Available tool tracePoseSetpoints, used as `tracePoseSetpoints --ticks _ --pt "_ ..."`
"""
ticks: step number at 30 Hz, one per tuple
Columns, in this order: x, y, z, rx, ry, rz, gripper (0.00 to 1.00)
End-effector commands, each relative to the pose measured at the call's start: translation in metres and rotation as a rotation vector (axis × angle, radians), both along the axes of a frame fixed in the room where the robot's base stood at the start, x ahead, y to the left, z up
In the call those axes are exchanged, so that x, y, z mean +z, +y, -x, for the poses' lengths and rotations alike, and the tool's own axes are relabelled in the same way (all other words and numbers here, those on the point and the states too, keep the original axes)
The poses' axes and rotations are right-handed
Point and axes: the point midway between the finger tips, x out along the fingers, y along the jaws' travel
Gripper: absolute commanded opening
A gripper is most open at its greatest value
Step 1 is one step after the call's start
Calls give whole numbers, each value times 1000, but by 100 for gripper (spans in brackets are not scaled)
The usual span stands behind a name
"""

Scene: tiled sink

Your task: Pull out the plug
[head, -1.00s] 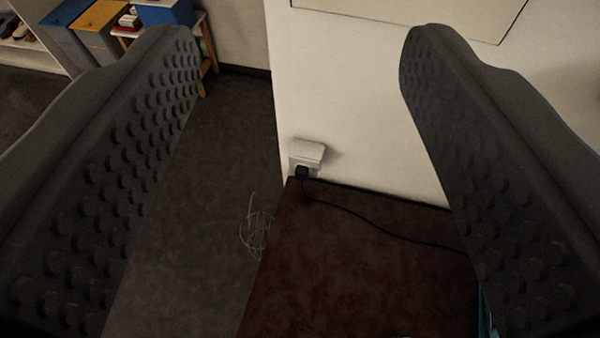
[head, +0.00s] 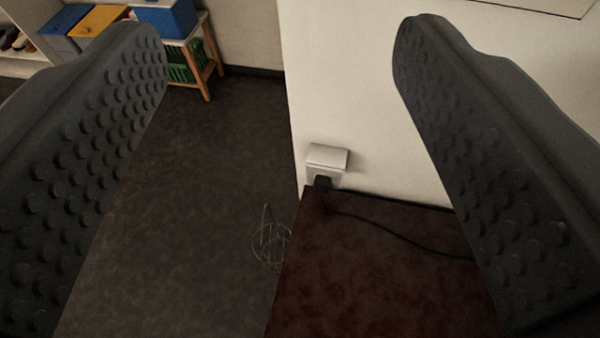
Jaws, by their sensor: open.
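A small black plug (head: 322,183) sits in the underside or lower front of a white socket box (head: 327,160), low on the white wall just above a dark reddish-brown surface. A black cord (head: 385,232) runs from the plug to the right across that surface and passes behind my right finger. My gripper (head: 280,40) is open and empty, with its two dark studded fingers wide apart at the left and right of the picture. The plug and socket show between the fingers, farther away, and neither finger touches them.
The dark reddish-brown surface (head: 370,290) meets the wall and has a left edge. Left of it is dark floor (head: 180,200) with a thin wire coil (head: 270,245). A wooden stand (head: 203,60) with a blue box (head: 165,18) and shelving are at the back left. The wall is right of centre.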

Motion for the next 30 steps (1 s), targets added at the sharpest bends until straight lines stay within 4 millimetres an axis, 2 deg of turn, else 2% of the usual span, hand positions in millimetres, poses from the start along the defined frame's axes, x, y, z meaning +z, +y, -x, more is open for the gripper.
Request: tracePoseSetpoints --ticks 1,9,15,17,24,26,30 --pt "-26 5 -15 1 8 -10 60" --pt "-121 27 -77 -15 -6 -65 60" --pt "-198 35 -112 -47 -18 -94 60" --pt "-221 37 -121 -59 -22 -99 60" --pt "-321 35 -148 -121 -48 -102 60" --pt "-345 33 -152 -139 -59 -98 60" --pt "-406 26 -159 -183 -79 -76 60"
